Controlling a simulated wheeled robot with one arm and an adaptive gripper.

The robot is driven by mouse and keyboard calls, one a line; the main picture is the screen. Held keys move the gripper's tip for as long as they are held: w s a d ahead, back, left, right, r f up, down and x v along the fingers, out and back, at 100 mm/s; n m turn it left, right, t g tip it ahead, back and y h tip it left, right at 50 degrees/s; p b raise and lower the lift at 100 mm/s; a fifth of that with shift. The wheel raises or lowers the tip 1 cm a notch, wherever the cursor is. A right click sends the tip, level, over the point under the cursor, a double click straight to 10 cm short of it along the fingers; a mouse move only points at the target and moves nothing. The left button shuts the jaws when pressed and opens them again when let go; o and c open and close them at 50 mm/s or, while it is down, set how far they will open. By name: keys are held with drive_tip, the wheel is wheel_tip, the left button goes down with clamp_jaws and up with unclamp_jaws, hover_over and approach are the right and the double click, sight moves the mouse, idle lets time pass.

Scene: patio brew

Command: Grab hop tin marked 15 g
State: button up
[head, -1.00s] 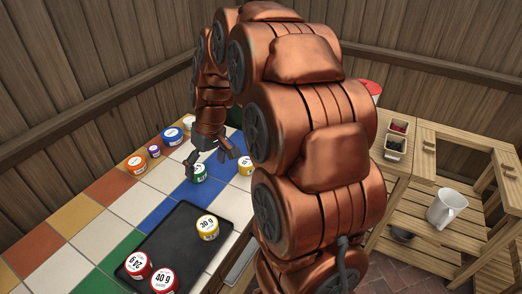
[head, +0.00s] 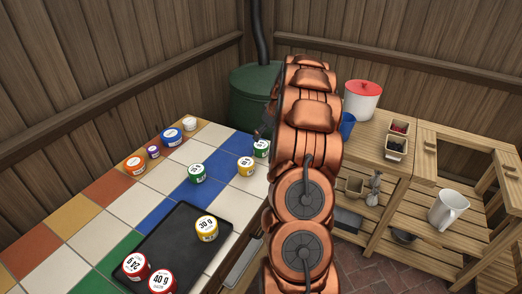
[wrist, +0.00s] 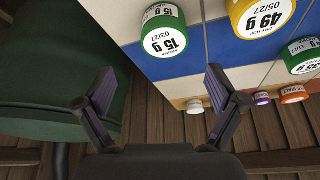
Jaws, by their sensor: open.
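A green tin (wrist: 165,38) with a white lid label reading 15 g is at the top middle of the wrist view, upright on the tiles near the counter's edge. It appears to be the green tin (head: 262,148) beside my arm in the head view. My gripper (wrist: 147,88) is open and empty, its fingers apart, with the tin beyond the fingertips and not between them. In the head view my arm hides most of the gripper. A second green tin (head: 197,173) stands farther left; I cannot read its label surely.
Orange (head: 135,164), purple and blue tins stand along the back. A black tray (head: 178,250) holds a yellow tin and two red ones. A large green vessel (head: 252,92) stands beyond the counter.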

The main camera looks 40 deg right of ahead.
sight(261, 144)
drive_tip(key=shift+s+a+p+x, duration=0.15)
drive_tip(key=shift+p+x, duration=0.25)
drive_tip(key=shift+x, duration=0.9)
drive_tip(key=shift+s+a+p+x, duration=0.15)
drive_tip(key=shift+p+x, duration=0.3)
drive_tip(key=shift+x, duration=0.85)
drive_tip(key=shift+s+p+x, duration=0.1)
drive_tip(key=shift+p+x, duration=0.3)
drive_tip(key=shift+x, duration=0.9)
drive_tip(key=shift+f, duration=0.1)
drive_tip(key=shift+c, duration=0.2)
drive_tip(key=c, duration=1.1)
